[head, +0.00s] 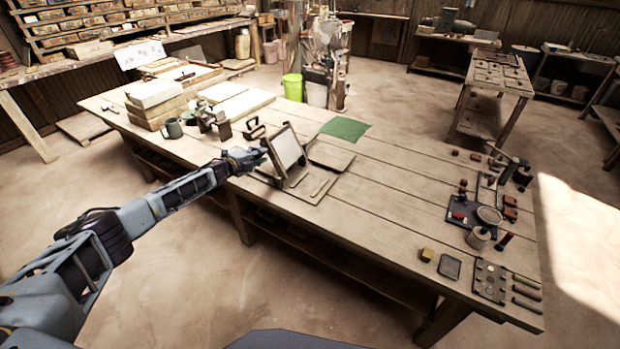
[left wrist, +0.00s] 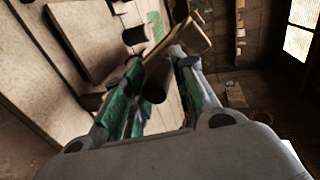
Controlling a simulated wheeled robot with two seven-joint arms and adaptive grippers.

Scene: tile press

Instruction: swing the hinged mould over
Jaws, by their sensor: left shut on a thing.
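The hinged mould (head: 286,148) stands steeply tilted on the workbench, a pale panel in a dark frame. Flat boards (head: 312,187) lie at its foot. My left gripper (head: 258,158) is at the mould's left side. In the left wrist view, the green-padded fingers of my left gripper (left wrist: 157,92) are on either side of a dark round handle (left wrist: 154,84), shut on it. The mould's wooden edge (left wrist: 190,42) shows just beyond the fingers. The hinge itself is too small to make out. My right gripper is in neither view.
A green mat (head: 345,129) lies behind the mould. Small tools and a dark tray (head: 462,214) fill the right end.

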